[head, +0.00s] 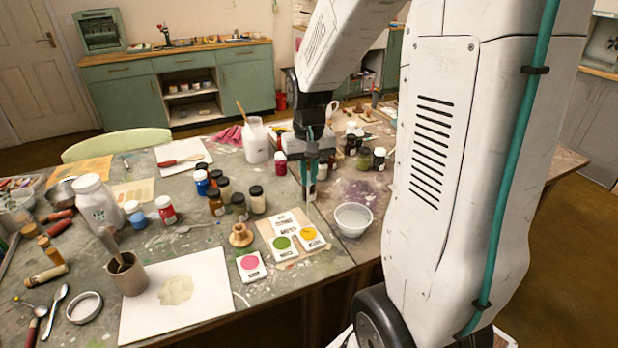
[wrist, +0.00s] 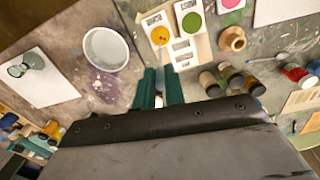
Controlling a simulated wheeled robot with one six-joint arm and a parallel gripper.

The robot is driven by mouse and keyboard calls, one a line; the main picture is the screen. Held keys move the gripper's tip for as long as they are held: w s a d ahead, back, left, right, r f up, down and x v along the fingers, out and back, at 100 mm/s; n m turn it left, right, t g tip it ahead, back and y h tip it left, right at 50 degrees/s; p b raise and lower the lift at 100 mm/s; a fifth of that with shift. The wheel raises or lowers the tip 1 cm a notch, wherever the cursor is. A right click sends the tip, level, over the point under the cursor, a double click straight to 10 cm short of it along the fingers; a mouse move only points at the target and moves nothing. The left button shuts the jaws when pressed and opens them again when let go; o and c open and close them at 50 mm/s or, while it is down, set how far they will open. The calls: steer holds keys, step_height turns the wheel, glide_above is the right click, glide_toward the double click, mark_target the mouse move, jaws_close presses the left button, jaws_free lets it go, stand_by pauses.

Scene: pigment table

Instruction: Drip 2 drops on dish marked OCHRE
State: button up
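The dish with the yellow-orange spot (head: 311,234) lies at the right of a small pale board; its label is too small to read surely. It also shows in the wrist view (wrist: 160,45). A green-spotted dish (head: 283,254) lies beside it, and a pink-spotted dish (head: 250,275) is further left. My gripper (head: 309,178) hangs above and beyond the dishes, pointing down. Its teal fingers show in the wrist view (wrist: 159,76), close together around something pale. A thin, pale dropper (head: 308,200) seems to hang from them; its tip is hard to make out.
A white bowl (head: 353,220) stands just right of the yellow dish. Several paint jars (head: 239,207) and a wooden piece (head: 241,236) stand to the left. A white jug (head: 256,143) is behind. A paper sheet (head: 215,290) and a brown cup (head: 128,278) are at front left.

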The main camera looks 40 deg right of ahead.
steer(key=shift+r, duration=1.8)
